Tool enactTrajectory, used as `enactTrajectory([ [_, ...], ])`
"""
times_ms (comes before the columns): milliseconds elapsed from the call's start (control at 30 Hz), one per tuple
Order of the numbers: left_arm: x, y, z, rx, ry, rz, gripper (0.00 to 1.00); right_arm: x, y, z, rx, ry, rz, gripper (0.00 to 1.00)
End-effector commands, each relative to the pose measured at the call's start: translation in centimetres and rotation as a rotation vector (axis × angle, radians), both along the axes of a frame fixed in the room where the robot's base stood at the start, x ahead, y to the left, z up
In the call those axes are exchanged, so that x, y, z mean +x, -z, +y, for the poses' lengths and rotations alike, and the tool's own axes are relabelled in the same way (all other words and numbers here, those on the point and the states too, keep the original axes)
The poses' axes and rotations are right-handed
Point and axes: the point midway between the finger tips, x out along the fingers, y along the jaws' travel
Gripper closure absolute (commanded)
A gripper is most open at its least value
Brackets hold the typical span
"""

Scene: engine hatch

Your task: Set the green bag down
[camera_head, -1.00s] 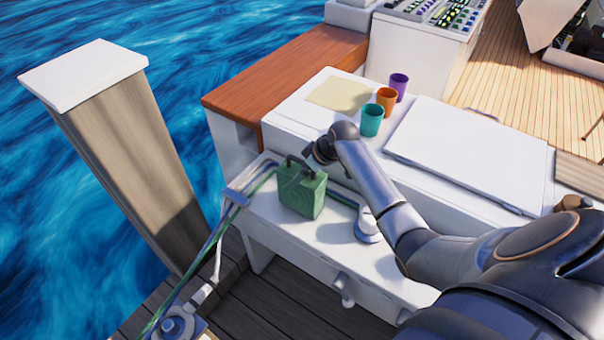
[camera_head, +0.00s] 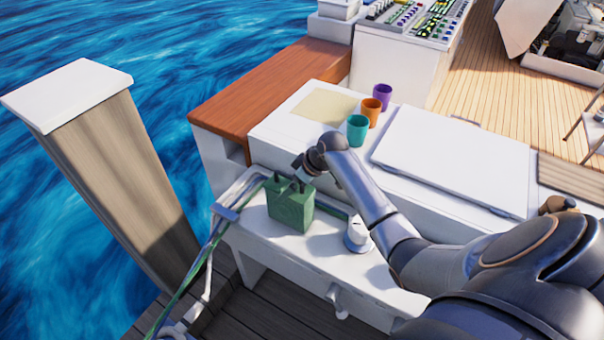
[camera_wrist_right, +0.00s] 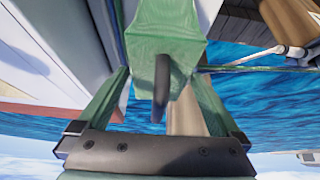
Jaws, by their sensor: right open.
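The green bag (camera_head: 289,207) stands upright on the white bench (camera_head: 300,262), its dark handle on top. My right gripper (camera_head: 302,176) is at the top of the bag, close to the handle. In the right wrist view, the bag (camera_wrist_right: 163,45) is straight ahead, and its dark handle (camera_wrist_right: 161,88) stands between the two spread fingers. The gap between the fingers is wider than the handle. The bag's far side is hidden. My left gripper is in neither current view.
A green hose and a rail (camera_head: 226,213) run beside the bag. A white round fitting (camera_head: 357,236) sits to its right. Teal (camera_head: 357,131), orange (camera_head: 371,112) and purple (camera_head: 382,96) cups stand on the higher white surface behind. A wooden post (camera_head: 120,165) rises at left.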

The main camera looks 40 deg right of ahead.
Motion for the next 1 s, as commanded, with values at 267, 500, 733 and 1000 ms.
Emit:
enactTrajectory([
  [267, 0.0, -1.0, 0.0, 0.0, 0.0, 0.0, 1.0, -2.6, -5.1, -1.2, -0.005, -0.001, -0.003, 0.0],
  [500, 0.0, -1.3, 0.0, 0.0, 0.0, 0.0, 1.0, -4.3, -8.4, -1.9, -0.004, -0.001, -0.002, 0.0],
  [733, 0.0, -1.3, 0.0, 0.0, 0.0, 0.0, 1.0, -4.9, -9.3, -2.1, 0.0, 0.0, 0.0, 0.0],
  [1000, 0.0, -1.3, 0.0, 0.0, 0.0, 0.0, 1.0, -4.9, -9.1, -2.0, -0.002, -0.001, 0.003, 0.0],
])
